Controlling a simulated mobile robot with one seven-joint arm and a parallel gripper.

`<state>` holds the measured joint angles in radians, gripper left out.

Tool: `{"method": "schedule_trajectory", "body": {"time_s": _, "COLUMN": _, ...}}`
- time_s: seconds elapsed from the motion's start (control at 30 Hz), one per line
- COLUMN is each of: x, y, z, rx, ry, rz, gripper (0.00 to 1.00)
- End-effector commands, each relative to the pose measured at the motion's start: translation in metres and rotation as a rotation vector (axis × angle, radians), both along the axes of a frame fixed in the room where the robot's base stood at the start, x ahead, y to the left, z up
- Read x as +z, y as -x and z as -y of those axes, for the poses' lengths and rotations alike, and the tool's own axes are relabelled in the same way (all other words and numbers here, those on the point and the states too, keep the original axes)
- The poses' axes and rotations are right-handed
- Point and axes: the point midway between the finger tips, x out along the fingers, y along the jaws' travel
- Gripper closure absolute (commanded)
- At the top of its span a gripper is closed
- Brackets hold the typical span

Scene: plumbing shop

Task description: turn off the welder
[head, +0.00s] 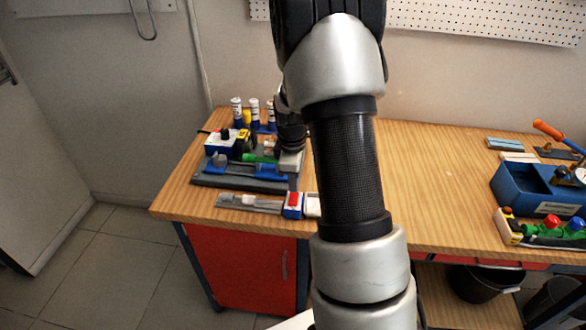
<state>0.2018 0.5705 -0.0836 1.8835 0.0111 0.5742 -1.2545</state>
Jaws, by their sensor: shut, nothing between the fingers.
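A bench machine with a dark grey base (235,182) and blue and green clamp-like parts stands at the left end of the wooden bench. I cannot tell for sure which part of this group is the welder. A white and blue box (222,145) with a black knob-like top sits at its back left. A small blue and white box with a red top (293,204) is near the bench's front edge; it may be a switch. My arm hides part of this area.
Several white and blue cylinders (254,110) stand behind the machine. A grey rail-like piece (245,204) lies at the front edge. A blue toolbox (520,190) and colored valves (550,225) are at the right. The bench (440,180) is clear between.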

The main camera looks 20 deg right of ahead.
Motion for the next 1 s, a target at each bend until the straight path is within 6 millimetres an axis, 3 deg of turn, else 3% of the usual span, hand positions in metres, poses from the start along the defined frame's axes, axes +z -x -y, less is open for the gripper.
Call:
{"method": "schedule_trajectory", "body": {"time_s": 0.2, "x": -0.019, "y": -0.002, "z": 0.001, "rx": 0.001, "ry": 0.001, "rz": 0.001, "gripper": 1.0}}
{"method": "schedule_trajectory", "body": {"time_s": 0.57, "x": -0.022, "y": -0.003, "z": 0.002, "rx": 0.001, "ry": 0.001, "rz": 0.001, "gripper": 1.0}}
{"method": "schedule_trajectory", "body": {"time_s": 0.7, "x": -0.034, "y": -0.005, "z": 0.004, "rx": -0.001, "ry": -0.001, "rz": 0.0, "gripper": 1.0}}
{"method": "schedule_trajectory", "body": {"time_s": 1.0, "x": -0.028, "y": -0.003, "z": 0.002, "rx": 0.001, "ry": -0.001, "rz": -0.002, "gripper": 1.0}}
